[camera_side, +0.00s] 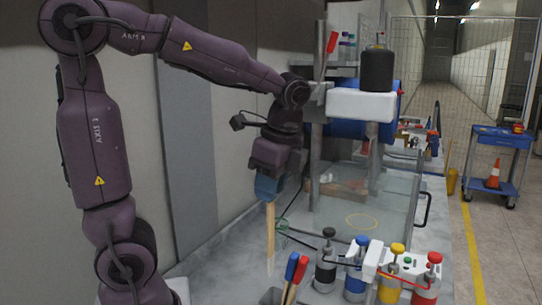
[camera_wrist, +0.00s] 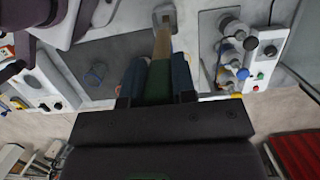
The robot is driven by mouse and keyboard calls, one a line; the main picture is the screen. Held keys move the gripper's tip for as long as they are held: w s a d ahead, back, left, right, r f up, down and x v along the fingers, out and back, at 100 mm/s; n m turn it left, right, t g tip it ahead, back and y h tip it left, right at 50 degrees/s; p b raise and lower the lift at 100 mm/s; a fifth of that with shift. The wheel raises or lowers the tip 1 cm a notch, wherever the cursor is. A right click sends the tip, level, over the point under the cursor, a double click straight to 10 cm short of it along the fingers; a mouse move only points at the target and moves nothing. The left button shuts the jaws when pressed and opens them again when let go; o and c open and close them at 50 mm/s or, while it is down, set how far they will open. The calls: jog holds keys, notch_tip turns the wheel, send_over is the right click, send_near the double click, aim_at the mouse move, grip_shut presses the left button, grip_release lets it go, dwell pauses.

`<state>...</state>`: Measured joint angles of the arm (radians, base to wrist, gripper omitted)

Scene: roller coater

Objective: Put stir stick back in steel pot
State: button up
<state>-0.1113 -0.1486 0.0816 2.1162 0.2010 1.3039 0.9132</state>
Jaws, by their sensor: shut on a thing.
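My gripper (camera_side: 268,188) points down with its blue fingers shut on the stir stick. The pale wooden stir stick (camera_side: 270,235) hangs almost upright below the fingers, its lower end free in the air. In the wrist view the stick (camera_wrist: 161,45) runs away from between the fingers (camera_wrist: 160,82), with a green part (camera_wrist: 158,84) between them. The steel pot (camera_side: 268,297) is partly visible at the bottom edge of the side view, holding a blue-handled and a red-handled tool. The stick's tip shows above the pot in the picture; the depth between them is unclear.
Several bottles with coloured caps, such as a blue one (camera_side: 357,262) and a red one (camera_side: 427,283), stand to the right of the pot. A clear guarded machine (camera_side: 360,195) stands behind them. The bench (camera_side: 215,262) left of the stick looks clear.

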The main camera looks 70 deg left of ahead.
aim_at(272, 245)
jog(key=shift+f, duration=0.45)
jog(key=shift+w+d+f+x, duration=0.1)
jog(key=shift+w+d+x, duration=0.15)
jog(key=shift+x, duration=1.35)
jog(key=shift+w+d+f+x, duration=0.1)
jog(key=shift+w+d+x, duration=0.15)
jog(key=shift+x, duration=1.35)
jog(key=shift+w+d+f+x, duration=0.1)
jog(key=shift+w+d+x, duration=0.15)
jog(key=shift+x, duration=1.4)
jog(key=shift+w+d+x, duration=0.15)
jog(key=shift+x, duration=0.65)
jog(key=shift+w+d+x, duration=0.1)
jog(key=shift+x, duration=0.75)
jog(key=shift+f, duration=0.1)
